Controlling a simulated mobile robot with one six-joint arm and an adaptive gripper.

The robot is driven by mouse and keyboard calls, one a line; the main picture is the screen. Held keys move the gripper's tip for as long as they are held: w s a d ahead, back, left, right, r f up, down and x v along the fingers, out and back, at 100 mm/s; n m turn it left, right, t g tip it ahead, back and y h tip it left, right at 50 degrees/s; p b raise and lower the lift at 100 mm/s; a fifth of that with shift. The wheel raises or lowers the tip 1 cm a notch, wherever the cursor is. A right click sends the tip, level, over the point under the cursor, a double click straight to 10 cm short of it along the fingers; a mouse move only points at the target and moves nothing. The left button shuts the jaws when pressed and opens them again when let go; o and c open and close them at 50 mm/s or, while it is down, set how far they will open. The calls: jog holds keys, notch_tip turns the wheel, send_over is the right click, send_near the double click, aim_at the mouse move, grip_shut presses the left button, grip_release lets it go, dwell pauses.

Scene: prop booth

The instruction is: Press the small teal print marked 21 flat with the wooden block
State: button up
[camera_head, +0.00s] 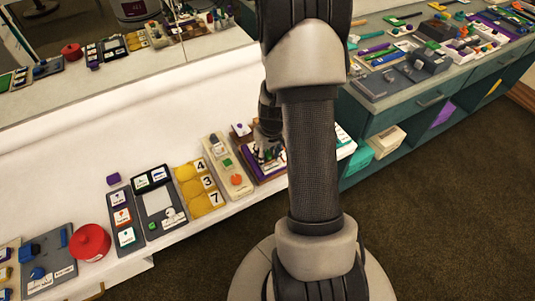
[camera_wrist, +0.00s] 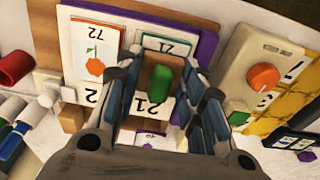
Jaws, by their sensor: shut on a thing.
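The small teal-edged print marked 21 (camera_wrist: 168,44) lies on a board with a purple edge (camera_wrist: 206,47), right of a larger print marked 72 (camera_wrist: 93,50). My gripper (camera_wrist: 158,88) is shut on the wooden block (camera_wrist: 157,62), which has a green grip (camera_wrist: 160,86). The block is at the lower part of the 21 print and hides some of it; I cannot tell whether it touches. In the head view my gripper (camera_head: 268,140) is over the purple-edged board (camera_head: 262,176), partly hidden by my arm.
A beige panel with an orange knob (camera_wrist: 263,77) stands to the right in the wrist view. A red cylinder (camera_wrist: 14,67) and white-handled tools (camera_wrist: 17,125) lie left. In the head view, yellow number tiles (camera_head: 197,187) and a red round object (camera_head: 90,241) stand along the white counter.

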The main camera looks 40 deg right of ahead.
jog(key=shift+s+a+r+p, duration=0.1)
jog(key=shift+s+r+p, duration=0.1)
jog(key=shift+r+p, duration=1.05)
jog(key=shift+s+r+p, duration=0.2)
jog(key=shift+r+p, duration=0.45)
jog(key=shift+r, duration=1.1)
jog(key=w+a+r+n, duration=0.1)
jog(key=w+a+r, duration=0.1)
jog(key=a, duration=1)
jog(key=w+a+r+n, duration=0.1)
jog(key=w+a+r, duration=0.2)
jog(key=a, duration=0.8)
notch_tip(320, 180, up, 2)
jog(key=shift+w+a+r+n, duration=0.1)
jog(key=shift+w+a+n, duration=0.1)
jog(key=shift+a+n, duration=0.2)
jog(key=shift+d, duration=0.1)
